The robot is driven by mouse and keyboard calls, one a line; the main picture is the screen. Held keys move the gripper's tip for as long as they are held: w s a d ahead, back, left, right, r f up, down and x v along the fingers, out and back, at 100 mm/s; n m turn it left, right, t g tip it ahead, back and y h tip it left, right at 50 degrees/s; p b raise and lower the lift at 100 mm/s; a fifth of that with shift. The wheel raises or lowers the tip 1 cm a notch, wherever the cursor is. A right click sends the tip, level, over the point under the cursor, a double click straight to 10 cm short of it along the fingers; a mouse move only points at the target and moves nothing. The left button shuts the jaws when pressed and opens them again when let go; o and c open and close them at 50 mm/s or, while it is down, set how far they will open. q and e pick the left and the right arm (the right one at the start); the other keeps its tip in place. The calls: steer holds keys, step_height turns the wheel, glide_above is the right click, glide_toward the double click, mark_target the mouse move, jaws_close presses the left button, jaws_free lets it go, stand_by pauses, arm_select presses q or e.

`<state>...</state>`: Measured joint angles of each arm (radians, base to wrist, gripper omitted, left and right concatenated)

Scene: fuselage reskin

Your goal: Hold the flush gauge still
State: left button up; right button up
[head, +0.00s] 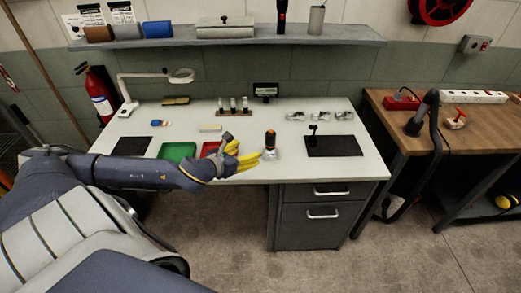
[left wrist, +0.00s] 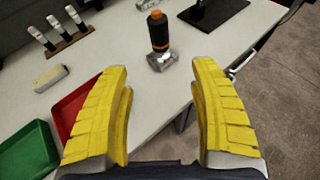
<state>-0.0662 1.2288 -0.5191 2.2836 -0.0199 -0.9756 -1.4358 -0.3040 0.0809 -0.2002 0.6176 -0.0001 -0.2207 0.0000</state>
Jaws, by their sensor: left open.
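A dark upright cylinder with an orange band and a clear or metallic foot, which looks like the flush gauge (head: 270,143), stands near the table's front edge. In the left wrist view the gauge (left wrist: 158,32) is upright beyond the fingertips, between their lines. My left gripper (head: 248,156) has yellow fingers spread apart with nothing between them. It is just left of the gauge in the head view and apart from it. It also shows in the left wrist view (left wrist: 160,76). My right gripper is not in view.
A green tray (head: 177,151) and a red tray (head: 209,148) lie beside my left arm. A black mat (head: 334,147) with a small black stand (head: 313,130) is right of the gauge. A vial rack (head: 234,112) and a pale block (head: 210,128) stand farther back.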

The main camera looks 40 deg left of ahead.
mark_target(268, 143)
arm_select(q)
steer(key=x, duration=1.5)
steer(key=shift+a, duration=0.1)
steer(key=shift+x, duration=1.15)
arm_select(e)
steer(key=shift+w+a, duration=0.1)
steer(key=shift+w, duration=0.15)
arm_select(q)
steer(key=shift+f, duration=0.1)
steer(key=shift+c, duration=0.3)
jaws_close()
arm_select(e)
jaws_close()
